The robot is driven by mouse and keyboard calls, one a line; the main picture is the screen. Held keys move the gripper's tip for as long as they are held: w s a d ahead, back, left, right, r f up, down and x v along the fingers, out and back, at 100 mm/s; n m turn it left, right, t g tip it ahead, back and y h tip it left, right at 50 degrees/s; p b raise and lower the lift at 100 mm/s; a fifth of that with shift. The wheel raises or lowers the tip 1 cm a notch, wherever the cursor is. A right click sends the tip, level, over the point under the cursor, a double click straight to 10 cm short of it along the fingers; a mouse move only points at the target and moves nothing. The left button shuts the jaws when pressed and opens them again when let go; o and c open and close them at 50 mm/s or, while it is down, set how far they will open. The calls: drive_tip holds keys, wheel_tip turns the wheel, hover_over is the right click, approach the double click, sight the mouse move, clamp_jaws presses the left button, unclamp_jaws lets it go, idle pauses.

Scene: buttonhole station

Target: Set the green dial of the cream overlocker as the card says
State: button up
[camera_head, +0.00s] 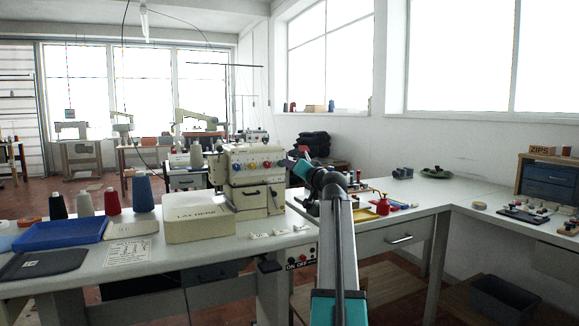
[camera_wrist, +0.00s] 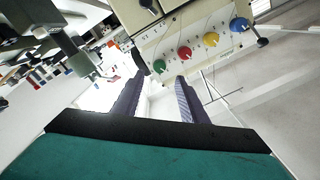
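The cream overlocker (camera_head: 252,184) stands on the table left of my arm, its row of coloured dials facing me. In the wrist view, the green dial (camera_wrist: 159,66) is at the left end of the row, beside the red (camera_wrist: 185,53), yellow (camera_wrist: 211,39) and blue (camera_wrist: 240,24) dials. My gripper (camera_wrist: 157,80) is open and empty; its two fingers point toward the green dial, which appears between and just beyond the fingertips. I cannot tell the dial's setting. A white printed card (camera_head: 128,257) lies at the table's front left, its text too small to read.
A cream box (camera_head: 198,224) stands in front of the overlocker. A blue tray (camera_head: 62,235), several thread cones and a dark tablet-like pad (camera_head: 43,263) are further left.

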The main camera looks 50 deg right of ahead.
drive_tip(key=p+v, duration=0.1)
drive_tip(key=v, duration=0.5)
drive_tip(key=shift+s+a, duration=0.25)
drive_tip(key=shift+s, duration=0.1)
drive_tip(key=shift+p, duration=0.35)
